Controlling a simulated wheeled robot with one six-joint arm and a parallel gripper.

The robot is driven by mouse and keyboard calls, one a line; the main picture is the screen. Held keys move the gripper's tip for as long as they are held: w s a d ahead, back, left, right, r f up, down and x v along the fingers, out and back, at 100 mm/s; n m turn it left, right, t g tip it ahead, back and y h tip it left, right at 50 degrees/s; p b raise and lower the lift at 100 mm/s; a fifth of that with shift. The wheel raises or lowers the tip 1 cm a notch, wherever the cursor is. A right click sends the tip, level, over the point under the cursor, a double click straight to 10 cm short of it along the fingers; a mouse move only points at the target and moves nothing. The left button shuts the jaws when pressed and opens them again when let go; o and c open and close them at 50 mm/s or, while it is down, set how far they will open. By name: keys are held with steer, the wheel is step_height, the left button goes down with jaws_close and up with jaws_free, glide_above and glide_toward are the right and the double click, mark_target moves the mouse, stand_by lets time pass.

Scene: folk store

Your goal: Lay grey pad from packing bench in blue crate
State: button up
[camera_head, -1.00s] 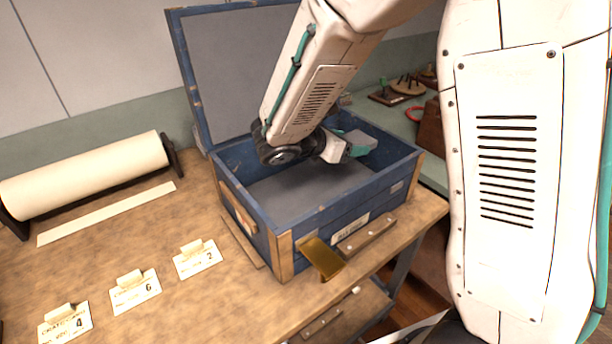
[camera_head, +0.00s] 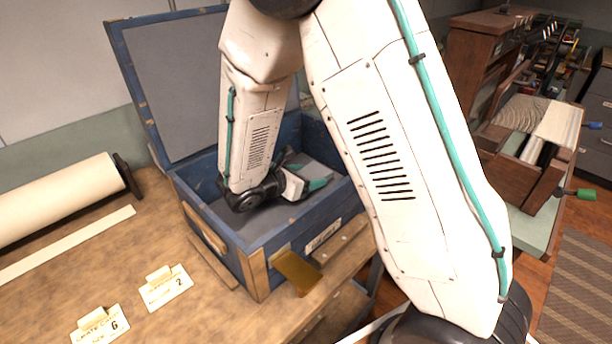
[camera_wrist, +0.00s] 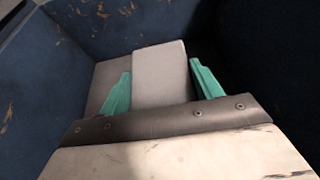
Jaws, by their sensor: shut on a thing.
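The blue crate (camera_head: 262,252) stands on the packing bench (camera_head: 150,231) with its grey-lined lid (camera_head: 175,85) raised at the back. My gripper (camera_head: 318,180) is down inside the crate, low over its grey floor. In the wrist view, the teal fingers of my gripper (camera_wrist: 161,72) are shut on the grey pad (camera_wrist: 160,80), one finger at each side. The crate's blue walls (camera_wrist: 135,25) surround the pad. I cannot tell whether the pad touches the floor (camera_wrist: 104,82). In the head view my arm hides part of the crate and the pad is hard to make out.
A paper roll (camera_head: 55,200) lies on the bench at left. Number cards (camera_head: 167,287) stand along the bench. A brass flap (camera_head: 297,271) juts from the crate's front. At right, a wooden stand (camera_head: 505,165) holds a roller, beside open floor.

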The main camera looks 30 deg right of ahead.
steer(key=shift+f, duration=0.3)
steer(key=shift+f, duration=0.25)
steer(key=o, duration=1)
steer(key=shift+c, duration=0.2)
steer(key=shift+r, duration=0.35)
steer(key=v, duration=1.2)
steer(key=shift+r, duration=0.25)
